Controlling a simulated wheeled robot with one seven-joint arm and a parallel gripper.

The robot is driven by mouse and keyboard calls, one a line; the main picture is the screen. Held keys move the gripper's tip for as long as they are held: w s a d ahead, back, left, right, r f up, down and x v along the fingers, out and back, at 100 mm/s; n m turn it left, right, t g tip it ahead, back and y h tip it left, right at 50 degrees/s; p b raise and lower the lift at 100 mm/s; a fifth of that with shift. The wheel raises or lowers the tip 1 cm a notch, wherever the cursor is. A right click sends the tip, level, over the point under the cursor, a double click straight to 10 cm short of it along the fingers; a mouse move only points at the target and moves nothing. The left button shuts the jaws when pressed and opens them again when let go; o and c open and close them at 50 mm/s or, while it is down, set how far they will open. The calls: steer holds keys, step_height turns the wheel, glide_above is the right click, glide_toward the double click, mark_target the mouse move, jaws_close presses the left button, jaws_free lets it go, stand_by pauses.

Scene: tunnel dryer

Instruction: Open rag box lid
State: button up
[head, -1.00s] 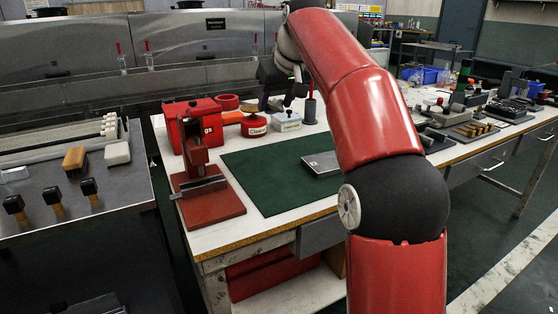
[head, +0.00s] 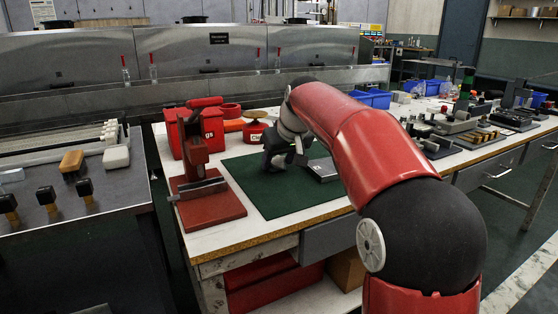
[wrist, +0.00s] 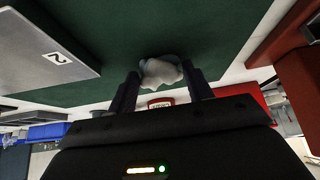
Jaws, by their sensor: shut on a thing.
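The red rag box (head: 188,136) stands at the back left of the bench in the head view, behind a red press. A rounded red panel (head: 205,102), which looks like its lid, stands up at the box's rear. My gripper (head: 277,163) is low over the green mat, to the right of the box and apart from it. In the wrist view my gripper (wrist: 161,74) is shut on a pale crumpled lump (wrist: 160,70) that looks like a rag. The inside of the box is hidden.
The red press (head: 202,180) stands at the bench's front left. A grey plate (head: 322,168) lies on the green mat (head: 262,192); it shows marked "2" in the wrist view (wrist: 40,50). A red cleaner tin (head: 254,132) and a red ring (head: 230,110) are behind. The mat's front is clear.

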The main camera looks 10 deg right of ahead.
steer(key=shift+f, duration=0.1)
steer(key=o, duration=0.9)
